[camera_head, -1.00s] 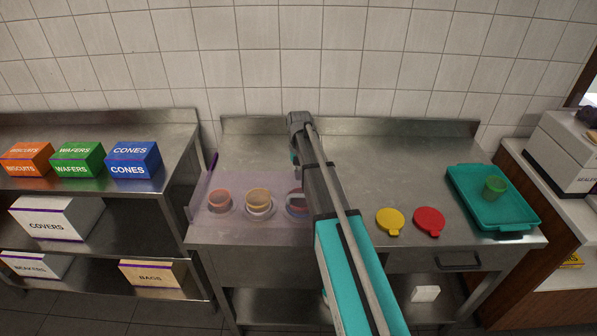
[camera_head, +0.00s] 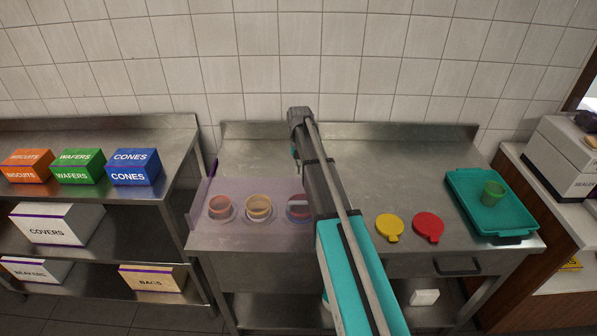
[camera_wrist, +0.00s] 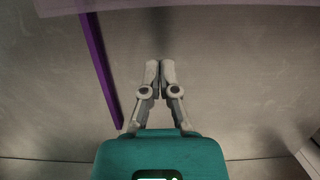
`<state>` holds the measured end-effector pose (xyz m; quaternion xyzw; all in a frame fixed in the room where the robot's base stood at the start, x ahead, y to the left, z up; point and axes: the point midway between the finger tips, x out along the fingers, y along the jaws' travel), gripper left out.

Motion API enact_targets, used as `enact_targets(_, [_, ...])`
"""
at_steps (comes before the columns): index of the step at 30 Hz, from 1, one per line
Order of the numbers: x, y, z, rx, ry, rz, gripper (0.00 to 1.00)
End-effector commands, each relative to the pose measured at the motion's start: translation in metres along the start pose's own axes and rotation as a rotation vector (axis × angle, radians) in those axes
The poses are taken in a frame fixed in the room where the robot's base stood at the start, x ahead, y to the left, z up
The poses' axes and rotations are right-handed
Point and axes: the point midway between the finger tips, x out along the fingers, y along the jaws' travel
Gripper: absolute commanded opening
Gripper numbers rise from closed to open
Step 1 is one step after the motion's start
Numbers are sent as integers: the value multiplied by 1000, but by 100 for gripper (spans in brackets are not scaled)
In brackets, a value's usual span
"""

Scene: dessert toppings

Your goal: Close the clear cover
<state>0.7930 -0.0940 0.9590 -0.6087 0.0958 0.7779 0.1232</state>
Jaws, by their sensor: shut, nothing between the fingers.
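The clear cover (camera_head: 236,187) is a see-through, purple-tinted panel at the left of the steel table. A purple strip (camera_wrist: 98,65) shows in the wrist view, left of my gripper (camera_wrist: 160,68). My gripper is shut and empty above bare steel, apart from the strip. In the head view its fingers are hidden.
A yellow lid (camera_head: 389,228) and a red lid (camera_head: 428,227) lie right of my arm. A shelf unit with boxes stands left. The table's back middle is clear.

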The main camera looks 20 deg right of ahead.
Motion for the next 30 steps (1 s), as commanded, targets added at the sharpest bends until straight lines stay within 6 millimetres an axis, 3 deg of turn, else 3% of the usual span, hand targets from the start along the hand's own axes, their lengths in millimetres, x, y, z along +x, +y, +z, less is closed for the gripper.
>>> enact_targets(1, [-10,0,0,0,0,0,0])
enact_targets(18, [-59,-1,0,0,0,0,0])
enact_targets(30, [-81,-1,0,-1,0,0,0])
